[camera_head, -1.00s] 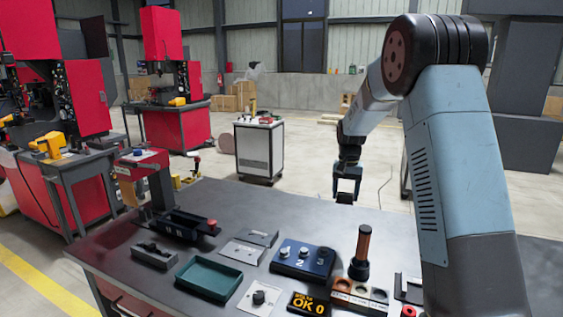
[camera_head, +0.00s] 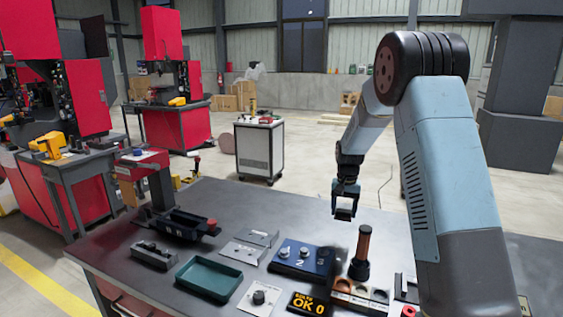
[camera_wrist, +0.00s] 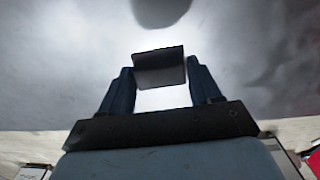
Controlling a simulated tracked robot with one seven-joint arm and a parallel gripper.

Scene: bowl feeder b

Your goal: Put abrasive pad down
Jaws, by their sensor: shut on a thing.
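My gripper (camera_head: 343,212) is above the far edge of the dark workbench (camera_head: 225,197), pointing down, in the head view. In the wrist view its two dark blue fingers (camera_wrist: 160,80) are shut on a flat dark grey piece, which I take to be the abrasive pad (camera_wrist: 158,66). The pad is held clear of the grey surface below.
A blue knob panel (camera_head: 302,260), a dark post with a brown grip (camera_head: 362,250), a wooden block with round holes (camera_head: 358,293) and an "OK 0" display (camera_head: 308,304) stand near. A green tray (camera_head: 209,277) lies left. The bench's back middle is clear.

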